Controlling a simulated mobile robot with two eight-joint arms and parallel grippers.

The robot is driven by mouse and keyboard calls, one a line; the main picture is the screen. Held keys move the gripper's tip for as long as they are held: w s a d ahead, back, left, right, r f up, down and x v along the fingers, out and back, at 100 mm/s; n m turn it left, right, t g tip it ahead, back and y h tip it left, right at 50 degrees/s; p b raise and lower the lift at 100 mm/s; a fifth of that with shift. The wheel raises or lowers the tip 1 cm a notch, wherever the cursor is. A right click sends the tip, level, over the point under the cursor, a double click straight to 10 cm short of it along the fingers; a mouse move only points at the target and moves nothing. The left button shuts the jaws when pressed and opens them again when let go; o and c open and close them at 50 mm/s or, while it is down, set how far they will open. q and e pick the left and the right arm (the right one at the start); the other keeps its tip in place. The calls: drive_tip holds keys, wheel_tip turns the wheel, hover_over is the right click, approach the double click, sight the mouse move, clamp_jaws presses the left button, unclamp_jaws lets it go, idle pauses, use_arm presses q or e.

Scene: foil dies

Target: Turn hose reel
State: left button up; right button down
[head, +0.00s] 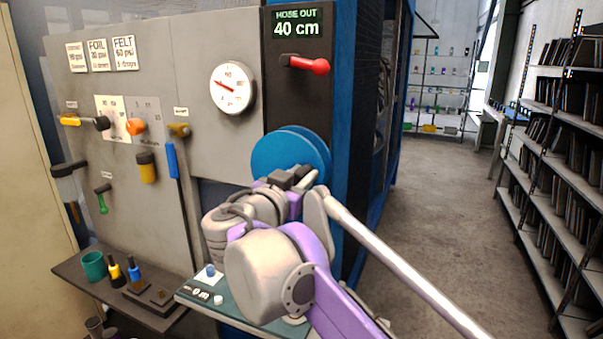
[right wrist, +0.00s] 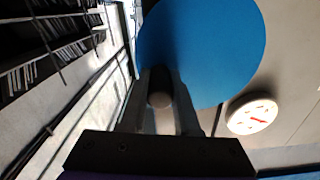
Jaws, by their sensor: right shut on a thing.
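The hose reel (head: 284,152) is a blue disc on the dark panel at the right side of the machine front. It fills the upper middle of the right wrist view (right wrist: 205,45). The display (head: 297,24) above it reads "HOSE OUT 40 cm". My right gripper (head: 291,181) is at the reel's lower front. In the head view the gripper and arm hide the handle and the reel's lower edge. My left gripper is not in view.
A red-handled lever (head: 306,64) sits above the reel and a round gauge (head: 232,88) to its upper left. Several tools hang on the grey panel. A shelf (head: 120,295) with a green cup is at lower left. The floor (head: 440,200) to the right is clear before bookshelves.

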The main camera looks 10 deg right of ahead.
drive_tip(key=m+p, duration=0.1)
drive_tip(key=p, duration=0.1)
drive_tip(key=f+m+p, duration=0.1)
drive_tip(key=m, duration=0.1)
drive_tip(key=f+m+p, duration=0.1)
drive_tip(key=m+p, duration=0.1)
drive_tip(key=shift+p, duration=0.3)
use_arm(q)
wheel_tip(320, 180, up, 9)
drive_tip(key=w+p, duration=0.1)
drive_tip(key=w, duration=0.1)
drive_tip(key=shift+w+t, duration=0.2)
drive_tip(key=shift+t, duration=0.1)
use_arm(e)
drive_tip(key=shift+w+f+m, duration=0.1)
drive_tip(key=shift+f+m, duration=0.3)
drive_tip(key=shift+m, duration=0.2)
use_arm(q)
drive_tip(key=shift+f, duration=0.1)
use_arm(e)
drive_tip(key=c, duration=0.6)
unclamp_jaws()
drive_tip(key=shift+f, duration=0.1)
drive_tip(key=shift+c, duration=0.2)
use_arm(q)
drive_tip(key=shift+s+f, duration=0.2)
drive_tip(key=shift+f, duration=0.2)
use_arm(e)
drive_tip(key=v, duration=1.1)
